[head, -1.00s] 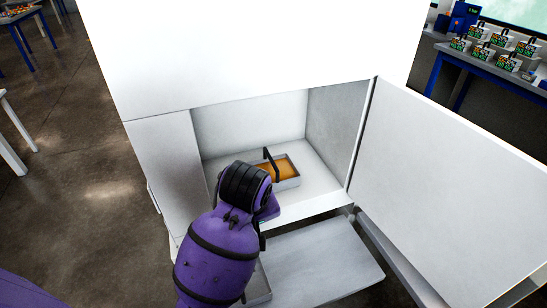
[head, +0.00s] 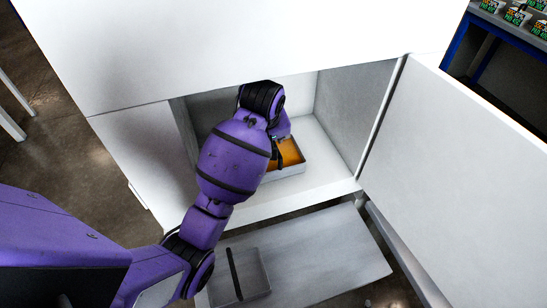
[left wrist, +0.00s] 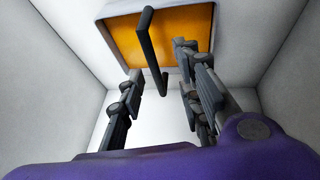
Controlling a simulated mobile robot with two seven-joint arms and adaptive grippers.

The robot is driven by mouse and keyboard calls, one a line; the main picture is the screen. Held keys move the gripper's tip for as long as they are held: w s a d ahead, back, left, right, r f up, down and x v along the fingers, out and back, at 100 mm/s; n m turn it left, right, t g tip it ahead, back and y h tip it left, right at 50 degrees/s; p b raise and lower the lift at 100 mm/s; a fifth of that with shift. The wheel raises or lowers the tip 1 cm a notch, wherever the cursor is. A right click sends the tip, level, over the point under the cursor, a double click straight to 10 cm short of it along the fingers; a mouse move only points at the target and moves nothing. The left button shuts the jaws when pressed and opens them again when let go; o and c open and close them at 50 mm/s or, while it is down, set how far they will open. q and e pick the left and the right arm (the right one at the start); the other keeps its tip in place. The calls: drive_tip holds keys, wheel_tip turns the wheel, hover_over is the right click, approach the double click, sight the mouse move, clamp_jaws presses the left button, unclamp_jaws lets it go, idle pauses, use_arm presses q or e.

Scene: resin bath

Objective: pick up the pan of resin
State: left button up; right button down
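The pan of resin is a grey shallow pan (head: 290,171) filled with orange resin, with a black handle standing over it. It sits on the floor of the open white compartment. The left wrist view shows the orange resin (left wrist: 193,30) at the top and the black handle (left wrist: 153,55) reaching down between my fingers. My left gripper (left wrist: 160,95) is open, with its two fingers apart on either side of the handle's near part. I see no contact with the handle. In the head view my left arm hides the pan's left part and most of the gripper. My right gripper is out of view.
The compartment's side walls and roof are close around my left arm. The open door (head: 470,170) stands at the right.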

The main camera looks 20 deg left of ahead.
use_arm(q)
drive_tip(key=shift+w+a+f, duration=0.15)
drive_tip(key=shift+w+f, duration=0.95)
drive_tip(key=shift+f, duration=0.05)
drive_tip(key=shift+w+a+f, duration=0.15)
drive_tip(key=shift+w+f, duration=0.9)
drive_tip(key=shift+f, duration=0.05)
drive_tip(key=shift+c, duration=0.5)
clamp_jaws()
